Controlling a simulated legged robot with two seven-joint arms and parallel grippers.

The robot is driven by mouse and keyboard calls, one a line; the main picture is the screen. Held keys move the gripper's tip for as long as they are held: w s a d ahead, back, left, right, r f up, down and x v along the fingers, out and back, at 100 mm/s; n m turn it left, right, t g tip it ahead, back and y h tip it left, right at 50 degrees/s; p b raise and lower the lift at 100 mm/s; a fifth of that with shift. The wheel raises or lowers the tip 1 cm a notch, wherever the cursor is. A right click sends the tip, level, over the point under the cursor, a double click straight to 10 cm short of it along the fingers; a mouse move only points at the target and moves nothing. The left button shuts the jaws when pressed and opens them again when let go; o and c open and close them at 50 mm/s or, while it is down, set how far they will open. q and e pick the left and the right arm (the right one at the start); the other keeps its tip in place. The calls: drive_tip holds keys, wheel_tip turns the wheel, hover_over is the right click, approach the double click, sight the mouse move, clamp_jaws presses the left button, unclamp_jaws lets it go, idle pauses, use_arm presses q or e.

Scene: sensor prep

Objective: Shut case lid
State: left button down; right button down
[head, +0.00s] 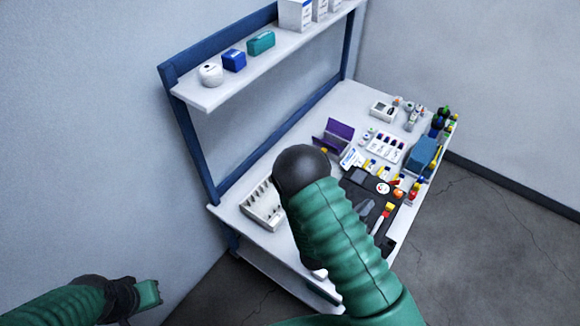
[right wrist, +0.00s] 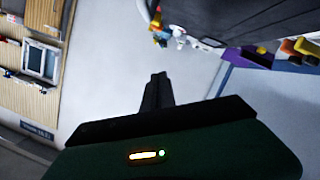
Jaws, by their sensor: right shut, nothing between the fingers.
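A purple case (head: 338,136) stands open towards the back of the white table, its lid raised. A purple edge (right wrist: 285,62), probably the same case, shows at the right of the right wrist view. My right gripper (right wrist: 157,90) is shut and empty, its black fingers together and apart from the purple edge. In the head view my green right arm and its black joint hide the right fingers and part of the table. My left gripper (head: 148,294) is at the lower left, away from the table; its fingers are not clear.
A black mat (head: 362,207) with small tools and a blue box (head: 423,154) lie on the table. A white rack (head: 262,205) stands at the left front. The shelf (head: 205,99) above holds several small boxes. Bare tabletop lies left of the purple case.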

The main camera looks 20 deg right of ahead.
sight(374, 229)
drive_tip(key=s+f+b, duration=0.1)
drive_tip(key=s+d+f, duration=0.1)
drive_tip(key=f, duration=0.1)
drive_tip(key=s+f+b, duration=0.1)
drive_tip(key=f, duration=0.1)
drive_tip(key=shift+s+d+b, duration=0.3)
drive_tip(key=shift+b, duration=0.05)
drive_tip(key=shift+s+d+f+b, duration=0.15)
drive_tip(key=shift+s+f+b, duration=0.05)
drive_tip(key=shift+f, duration=0.2)
drive_tip(key=shift+s+d+f+b, duration=0.15)
drive_tip(key=shift+f, duration=0.2)
drive_tip(key=shift+s, duration=0.1)
